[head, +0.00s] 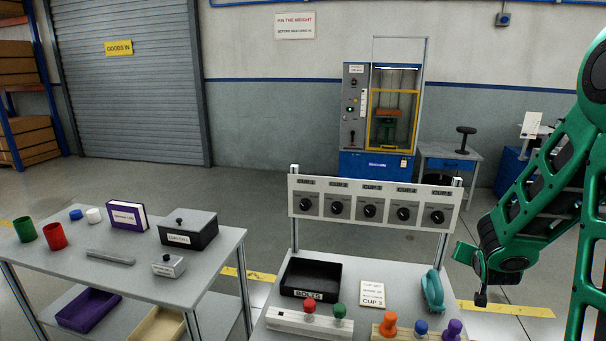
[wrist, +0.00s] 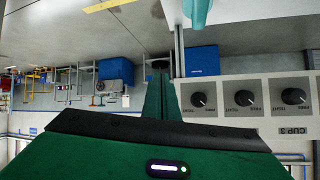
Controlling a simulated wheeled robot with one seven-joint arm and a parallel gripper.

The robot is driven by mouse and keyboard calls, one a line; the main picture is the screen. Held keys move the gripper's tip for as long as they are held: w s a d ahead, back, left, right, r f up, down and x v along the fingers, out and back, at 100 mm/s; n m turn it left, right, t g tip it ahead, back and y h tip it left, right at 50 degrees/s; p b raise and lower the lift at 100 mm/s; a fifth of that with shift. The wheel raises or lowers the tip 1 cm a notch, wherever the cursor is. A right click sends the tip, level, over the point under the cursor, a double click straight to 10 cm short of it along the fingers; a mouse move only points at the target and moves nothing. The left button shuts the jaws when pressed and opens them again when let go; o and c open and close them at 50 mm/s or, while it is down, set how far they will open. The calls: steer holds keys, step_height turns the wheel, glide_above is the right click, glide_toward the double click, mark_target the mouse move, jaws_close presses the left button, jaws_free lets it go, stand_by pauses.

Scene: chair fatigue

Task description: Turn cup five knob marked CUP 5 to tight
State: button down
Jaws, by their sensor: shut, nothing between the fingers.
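A white panel (head: 466,200) on two posts carries a row of dark knobs. The knob at its right end (head: 438,217) is in the CUP 5 position; its small label is hard to read. In the wrist view, which is upside down, that knob (wrist: 198,99) is nearest my fingers, with FREE and TIGHT lettering by the knobs. Its exact pointer direction is too small to tell. My gripper (head: 481,299) hangs right of the panel, lower than the knob and apart from it. In the wrist view my gripper (wrist: 160,98) is shut and empty.
A second table (head: 130,275) stands left. Floor right of the panel is open.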

mark_target(438, 218)
steer(key=w+a+f+t, duration=0.1)
steer(key=w+a+f, duration=0.1)
steer(key=w+a+f+t+y, duration=0.1)
steer(key=w+t, duration=0.1)
steer(key=w+a+f+t, duration=0.2)
steer(key=w, duration=0.1)
steer(key=shift+a+f+n+y, duration=0.3)
steer(key=shift+f+n+y, duration=0.05)
steer(key=shift+n+y, duration=0.05)
step_height(438, 218, up, 5)
steer(key=d+m+t+h, duration=0.1)
steer(key=d+m+t, duration=0.1)
steer(key=a+x, duration=0.1)
steer(key=x, duration=0.6)
steer(key=shift+w+f, duration=0.2)
steer(key=shift+w, duration=0.1)
